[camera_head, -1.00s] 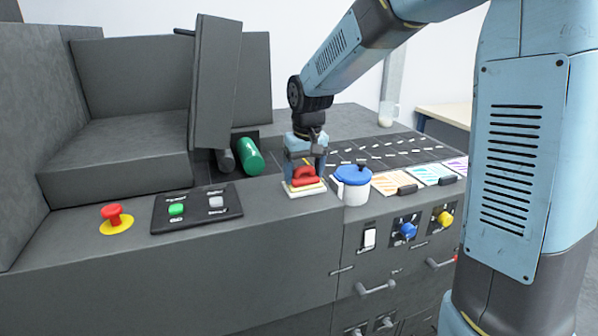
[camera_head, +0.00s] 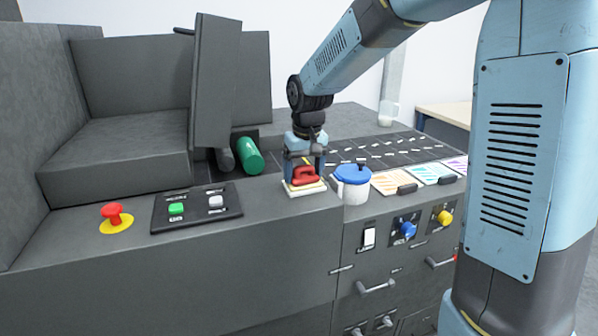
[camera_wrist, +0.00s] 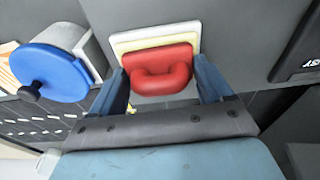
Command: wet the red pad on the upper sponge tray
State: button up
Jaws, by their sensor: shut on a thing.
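The red pad (camera_head: 303,177) sits on the pale sponge tray (camera_head: 305,190) at the front edge of the grey machine top; a cream layer shows under the pad. It also shows in the wrist view, the red pad (camera_wrist: 160,70) on the cream and white tray (camera_wrist: 150,32). My gripper (camera_head: 305,170) points down over the pad, shut on it, with one blue finger at each side. In the wrist view my gripper (camera_wrist: 162,85) spans the red handle. Whether the pad touches the sponge all round cannot be told.
A white pot with a blue lid (camera_head: 351,176) stands close to the right of the tray. A green roller (camera_head: 247,156) lies behind left. A button panel (camera_head: 197,207) and red stop knob (camera_head: 114,215) are left. Colored cards (camera_head: 394,182) lie further right.

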aim_at(303, 166)
jog(key=shift+r, duration=3.45)
jog(key=shift+s+a, duration=0.1)
